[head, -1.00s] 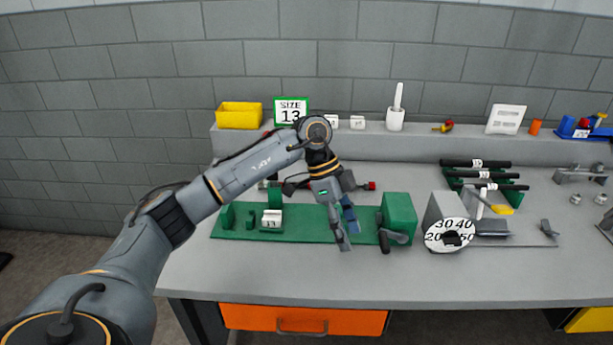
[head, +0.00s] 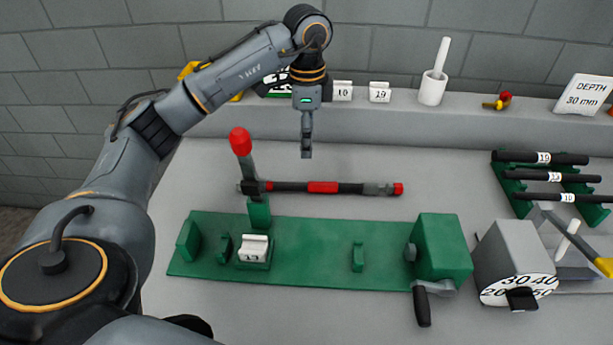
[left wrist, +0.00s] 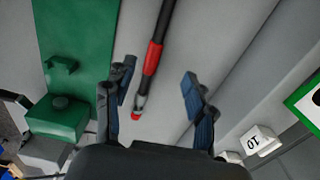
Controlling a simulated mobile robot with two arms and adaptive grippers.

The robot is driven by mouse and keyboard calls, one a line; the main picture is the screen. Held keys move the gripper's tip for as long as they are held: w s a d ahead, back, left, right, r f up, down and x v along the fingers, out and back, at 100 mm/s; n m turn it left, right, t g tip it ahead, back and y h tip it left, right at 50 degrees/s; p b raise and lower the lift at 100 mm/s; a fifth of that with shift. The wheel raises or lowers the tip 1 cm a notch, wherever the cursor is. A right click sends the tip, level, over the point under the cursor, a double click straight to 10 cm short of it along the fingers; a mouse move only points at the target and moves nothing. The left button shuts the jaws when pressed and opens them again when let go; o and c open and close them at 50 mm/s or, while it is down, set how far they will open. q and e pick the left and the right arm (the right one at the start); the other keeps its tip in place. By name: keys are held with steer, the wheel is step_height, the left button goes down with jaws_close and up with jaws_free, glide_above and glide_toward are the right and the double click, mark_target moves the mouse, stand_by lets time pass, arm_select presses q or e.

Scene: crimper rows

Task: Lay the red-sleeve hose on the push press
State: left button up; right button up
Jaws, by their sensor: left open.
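The red-sleeve hose (head: 290,187) is black with a red sleeve in its middle (head: 323,187) and a red tip at its right end. It lies on the bench just behind the green push press (head: 310,275). The press has a 13 die block (head: 254,252), a red-knobbed lever (head: 240,140) and a crank at its right end. My left gripper (head: 306,152) points down, empty, and appears above and behind the hose. In the left wrist view its open fingers (left wrist: 160,100) stand either side of the hose's line (left wrist: 152,58), which passes nearer one finger. My right gripper is not in view.
A rack of black rods (head: 540,158) and a grey block with a numbered dial (head: 515,262) are at right. Bench between hose and ledge is clear.

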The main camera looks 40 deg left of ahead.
arm_select(q)
glide_above(306, 184)
step_height(306, 184, down, 7)
steer(key=shift+f, duration=0.6)
step_height(306, 184, down, 4)
steer(key=shift+a+f+p, duration=0.15)
steer(key=shift+p, duration=0.25)
steer(key=shift+f, duration=0.25)
steer(key=shift+c, duration=0.8)
steer(key=c, duration=0.7)
jaws_close()
steer(key=shift+r, duration=0.1)
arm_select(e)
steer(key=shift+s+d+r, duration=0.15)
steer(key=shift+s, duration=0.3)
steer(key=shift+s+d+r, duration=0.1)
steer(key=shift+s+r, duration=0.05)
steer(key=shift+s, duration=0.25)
